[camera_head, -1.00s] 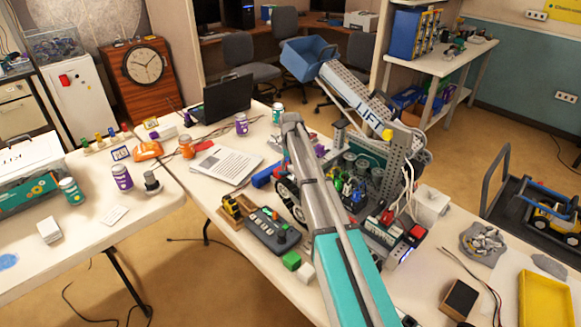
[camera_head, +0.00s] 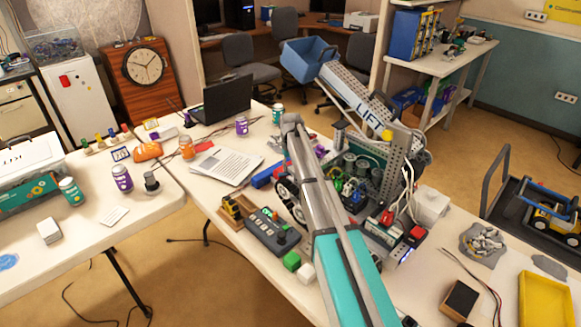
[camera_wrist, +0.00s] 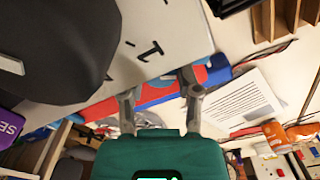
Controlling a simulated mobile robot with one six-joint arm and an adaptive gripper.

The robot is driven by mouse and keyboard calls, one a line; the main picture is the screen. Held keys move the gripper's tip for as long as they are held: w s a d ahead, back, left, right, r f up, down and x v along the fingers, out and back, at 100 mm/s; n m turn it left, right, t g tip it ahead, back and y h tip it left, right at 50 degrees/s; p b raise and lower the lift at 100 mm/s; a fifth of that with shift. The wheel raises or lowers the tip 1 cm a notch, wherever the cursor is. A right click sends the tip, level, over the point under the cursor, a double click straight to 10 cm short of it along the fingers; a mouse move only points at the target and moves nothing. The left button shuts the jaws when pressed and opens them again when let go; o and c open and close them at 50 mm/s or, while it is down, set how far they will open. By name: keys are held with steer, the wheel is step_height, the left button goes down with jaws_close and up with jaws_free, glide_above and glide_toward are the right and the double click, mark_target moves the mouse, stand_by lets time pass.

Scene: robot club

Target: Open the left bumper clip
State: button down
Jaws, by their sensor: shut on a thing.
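The competition robot marked LIFT (camera_head: 392,165) stands on the long table, with a blue bumper piece (camera_head: 264,177) low at its left side. In the wrist view, a red-and-blue bumper bar (camera_wrist: 158,92) runs along the edge of a white panel with dark letters. My gripper (camera_wrist: 158,84) has its two grey fingers on either side of this bar, shut on a part of it. The fingers stand apart with the bar between them. I cannot make out the clip's own outline. In the head view my arm crosses in front of the robot, and I cannot make out the gripper.
Papers (camera_head: 228,166) and a laptop (camera_head: 222,99) are farther back. A dark round wheel (camera_wrist: 55,45) fills the upper left of the wrist view. A yellow tray (camera_head: 545,300) lies at front right.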

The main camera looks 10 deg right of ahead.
steer(key=n, duration=0.5)
stand_by(0.5)
steer(key=c, duration=0.6)
jaws_free()
steer(key=m, duration=0.6)
steer(key=shift+m, duration=0.3)
steer(key=shift+r+p, duration=0.25)
steer(key=shift+p, duration=0.05)
step_height(320, 180, up, 13)
steer(key=p, duration=1.3)
steer(key=shift+r, duration=0.15)
